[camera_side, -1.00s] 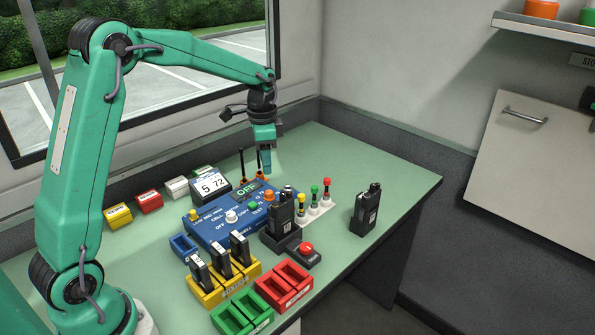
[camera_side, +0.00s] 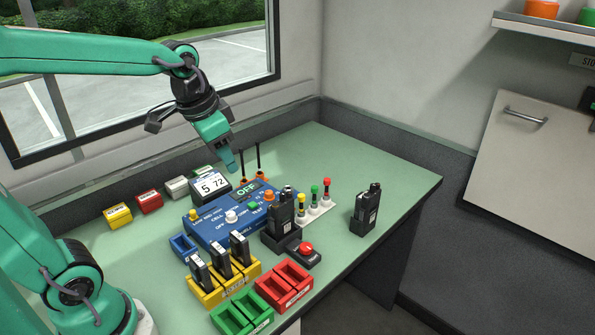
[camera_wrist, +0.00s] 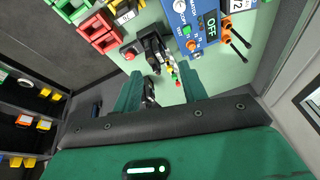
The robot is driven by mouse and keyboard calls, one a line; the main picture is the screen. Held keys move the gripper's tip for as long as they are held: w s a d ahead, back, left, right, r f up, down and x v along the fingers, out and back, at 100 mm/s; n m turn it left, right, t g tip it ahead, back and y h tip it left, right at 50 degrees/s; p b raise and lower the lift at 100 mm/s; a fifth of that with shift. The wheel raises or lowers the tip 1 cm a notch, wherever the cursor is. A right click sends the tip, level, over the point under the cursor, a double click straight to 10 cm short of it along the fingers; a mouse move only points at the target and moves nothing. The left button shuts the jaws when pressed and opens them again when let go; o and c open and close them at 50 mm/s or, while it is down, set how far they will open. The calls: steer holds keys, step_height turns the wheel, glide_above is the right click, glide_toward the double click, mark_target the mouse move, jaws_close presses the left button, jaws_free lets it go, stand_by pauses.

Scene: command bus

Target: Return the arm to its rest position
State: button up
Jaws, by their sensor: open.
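My gripper (camera_side: 231,166) is a green and black tool at the end of my green arm. In the side view it hangs in the air, tilted, above the back of the green table, over the display that reads 5 72. In the wrist view my gripper (camera_wrist: 168,92) shows two green fingers spread apart with nothing held between them. The blue console (camera_side: 225,226) with the OFF display lies below it and apart from it. The console also shows upside down in the wrist view (camera_wrist: 200,38).
A yellow rack (camera_side: 213,296) holds several black radios. Green bins (camera_side: 232,320) and red bins (camera_side: 285,283) stand at the front. One black radio (camera_side: 366,212) stands alone at right. A red button (camera_side: 306,248) sits beside the console. The window (camera_side: 235,65) is behind. The table's right back is clear.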

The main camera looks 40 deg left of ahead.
steer(key=s+d+f+n+t, duration=0.1)
steer(key=s+d+n+t, duration=0.1)
steer(key=s, duration=0.7)
steer(key=shift+s+d+n, duration=0.15)
steer(key=shift+s+n, duration=0.15)
steer(key=shift+w, duration=0.1)
stand_by(0.8)
